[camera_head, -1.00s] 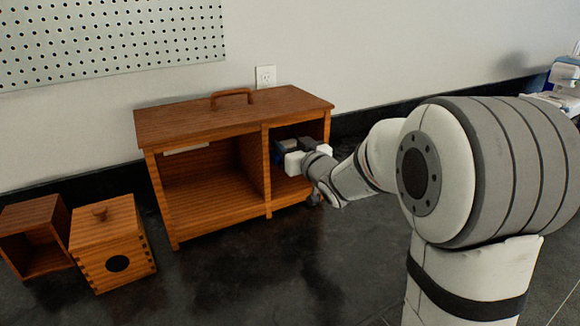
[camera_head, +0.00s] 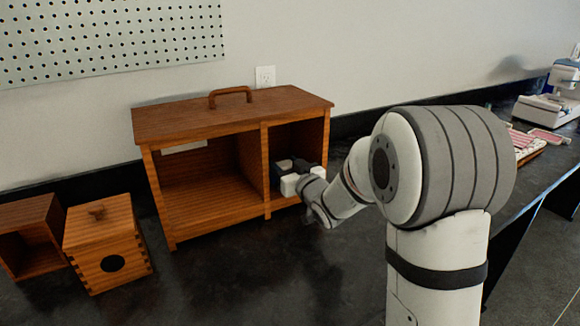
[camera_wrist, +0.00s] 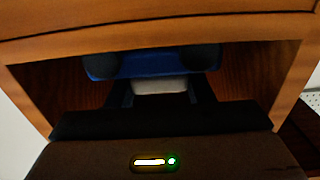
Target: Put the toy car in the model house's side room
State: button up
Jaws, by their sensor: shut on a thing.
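The model house (camera_head: 205,120) is a wooden box with a handle on top and an open front split by an upright divider. Its side room (camera_head: 300,140) is the narrow right compartment. My gripper (camera_head: 287,167) reaches through that room's front opening, low down near its floor. In the wrist view, the blue toy car (camera_wrist: 150,63) with dark wheels is inside the room, below the top edge of the opening. My gripper (camera_wrist: 160,82) is shut on the car there. In the head view the car is mostly hidden by my gripper; whether it touches the floor cannot be told.
The wide left room (camera_head: 205,190) of the house is empty apart from a pale piece near its top. A lidded wooden box (camera_head: 105,245) and an open wooden box (camera_head: 30,238) stand at the left. The dark counter in front is clear.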

jog(key=o, duration=1)
jog(key=shift+f, duration=0.1)
jog(key=shift+r, duration=0.2)
jog(key=p+v, duration=0.1)
jog(key=v, duration=1.1)
